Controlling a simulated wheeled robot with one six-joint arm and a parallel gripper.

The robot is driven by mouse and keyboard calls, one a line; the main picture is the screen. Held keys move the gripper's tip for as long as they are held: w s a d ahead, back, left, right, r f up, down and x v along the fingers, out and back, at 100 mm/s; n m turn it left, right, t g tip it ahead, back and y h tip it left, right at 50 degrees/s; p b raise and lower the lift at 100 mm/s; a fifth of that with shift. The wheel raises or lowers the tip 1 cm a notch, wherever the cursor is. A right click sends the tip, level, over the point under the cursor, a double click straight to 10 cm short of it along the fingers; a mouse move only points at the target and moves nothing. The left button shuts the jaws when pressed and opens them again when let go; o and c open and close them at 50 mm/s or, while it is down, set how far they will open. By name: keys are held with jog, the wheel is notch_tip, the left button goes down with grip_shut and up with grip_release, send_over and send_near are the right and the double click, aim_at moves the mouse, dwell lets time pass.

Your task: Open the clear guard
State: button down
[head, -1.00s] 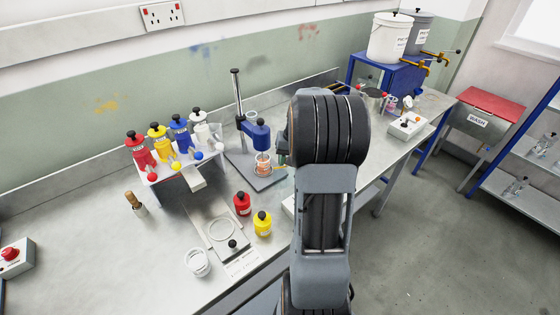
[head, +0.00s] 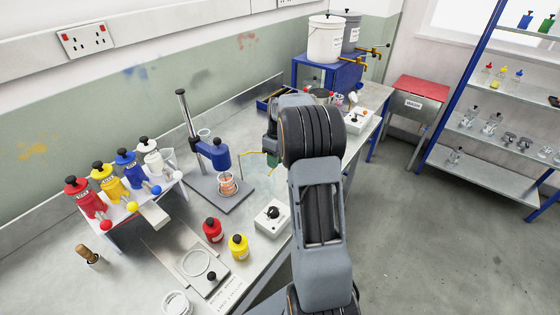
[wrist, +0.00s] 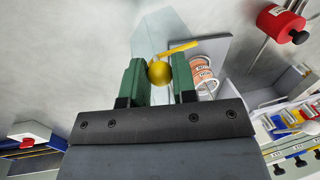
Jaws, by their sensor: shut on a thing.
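The clear guard (wrist: 165,28) is a pale see-through panel in the wrist view, with a yellow bar (wrist: 178,50) and a round yellow knob (wrist: 159,72). My gripper (wrist: 159,80) has its green fingers shut on that knob. In the head view, my gripper (head: 271,155) is to the right of the stand with the blue head (head: 215,155), and the yellow bar (head: 250,153) reaches from near the stand toward my fingers. An orange-banded jar (head: 228,184) stands under the blue head, apart from my gripper. My arm hides part of the guard in the head view.
Red (head: 213,230) and yellow (head: 238,246) jars and a white box with a black knob (head: 272,218) stand near the bench's front edge. A rack of coloured bottles (head: 150,212) is at the left. Blue shelving (head: 500,140) stands at the far right.

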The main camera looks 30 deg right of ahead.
jog(key=shift+w+d, duration=0.15)
jog(key=shift+w, duration=0.05)
dwell(0.4)
jog(key=c, duration=0.9)
grip_release()
jog(key=shift+d+r, duration=0.1)
jog(key=r, duration=0.4)
jog(key=w+d+r, duration=0.1)
jog(key=r, duration=0.4)
jog(key=d+r, duration=0.1)
jog(key=r, duration=0.3)
jog(key=shift+w+d+r, duration=0.15)
jog(key=shift+w+r, duration=0.05)
